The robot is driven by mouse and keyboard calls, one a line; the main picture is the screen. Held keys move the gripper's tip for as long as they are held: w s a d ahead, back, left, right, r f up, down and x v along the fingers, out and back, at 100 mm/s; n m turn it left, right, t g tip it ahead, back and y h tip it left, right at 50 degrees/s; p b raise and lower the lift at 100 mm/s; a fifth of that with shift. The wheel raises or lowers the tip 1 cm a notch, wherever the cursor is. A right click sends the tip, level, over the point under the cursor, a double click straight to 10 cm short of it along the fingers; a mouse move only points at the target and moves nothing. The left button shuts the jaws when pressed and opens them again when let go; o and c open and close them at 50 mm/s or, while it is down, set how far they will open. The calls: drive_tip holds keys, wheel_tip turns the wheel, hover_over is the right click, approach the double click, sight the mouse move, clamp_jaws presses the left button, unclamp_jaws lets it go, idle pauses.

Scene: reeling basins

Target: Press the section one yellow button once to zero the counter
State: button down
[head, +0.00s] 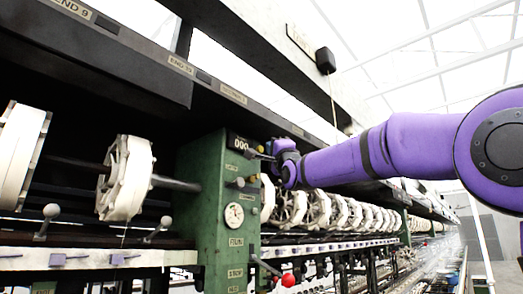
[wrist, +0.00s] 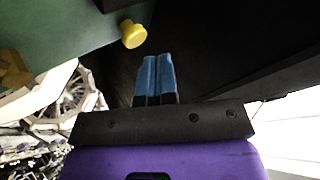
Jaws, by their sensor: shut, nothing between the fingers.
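The yellow button (wrist: 133,34) is a round knob on the green panel (wrist: 85,25) in the wrist view. My gripper (wrist: 158,62) has its blue fingers together and empty. In the picture, the fingertips are just right of the button and below it, with a gap between them. In the head view, my gripper (head: 266,152) is at the upper right edge of the green machine post (head: 205,190), beside the counter (head: 239,143). The counter seems to show zeros, but its digits are too small to be sure. The button is hard to make out there.
A round gauge (head: 234,215) and small knobs sit lower on the post. A red ball-ended lever (head: 288,281) sticks out below. White reels (head: 126,178) line the machine on both sides. A dark overhead beam (head: 110,55) runs above. The aisle at right looks open.

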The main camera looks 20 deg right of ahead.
drive_tip(key=s+d, duration=0.1)
drive_tip(key=s, duration=0.1)
drive_tip(key=s+d, duration=0.1)
drive_tip(key=s, duration=0.1)
drive_tip(key=shift+d, duration=0.35)
idle(0.3)
idle(0.8)
drive_tip(key=s+d+f+n+g+h, duration=0.15)
drive_tip(key=s+f+g, duration=0.3)
drive_tip(key=f, duration=0.45)
drive_tip(key=s+d+f+n+g+h, duration=0.1)
drive_tip(key=s+f+n+g+h, duration=0.15)
drive_tip(key=s+f, duration=0.45)
drive_tip(key=s+d+f+n+g+h, duration=0.1)
drive_tip(key=s+f+n+g, duration=0.2)
drive_tip(key=f, duration=0.8)
drive_tip(key=s+d+f+n+g, duration=0.2)
drive_tip(key=s+f+n+g, duration=0.4)
drive_tip(key=s+f, duration=1.4)
wheel_tip(320, 180, down, 3)
drive_tip(key=g, duration=0.4)
drive_tip(key=shift+g, duration=0.3)
drive_tip(key=shift+r, duration=0.1)
